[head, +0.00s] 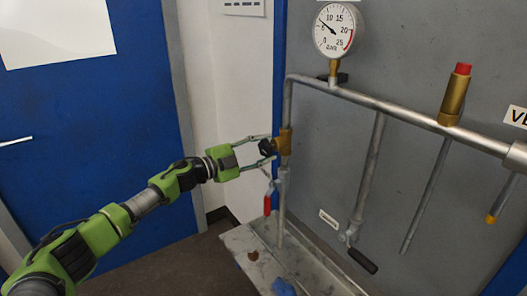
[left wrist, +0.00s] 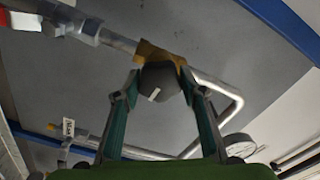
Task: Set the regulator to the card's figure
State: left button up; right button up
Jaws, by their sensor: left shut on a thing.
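The regulator is a brass body (head: 284,142) with a dark knob (head: 267,147) on the upright pipe. My left gripper (head: 264,150) is shut on the knob, coming in from the left. In the left wrist view the knob (left wrist: 160,82) with a white mark sits between the two fingers of my left gripper (left wrist: 160,95), with the brass body (left wrist: 158,52) behind it. The pressure gauge (head: 336,30) stands on the top pipe; its needle points to the upper left, near the 5 mark. A card (head: 240,5) with dark marks is cut off at the top edge; its figure is unreadable.
A brass fitting with a red cap (head: 456,95) stands on the top pipe (head: 400,112). A lever with a black handle (head: 362,261) is lower right. A metal tray (head: 250,240) lies below.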

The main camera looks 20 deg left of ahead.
pick_arm(q)
jog(key=shift+f+m, duration=0.1)
jog(key=shift+m, duration=0.8)
jog(key=o, duration=1.1)
jog(key=v, duration=1.2)
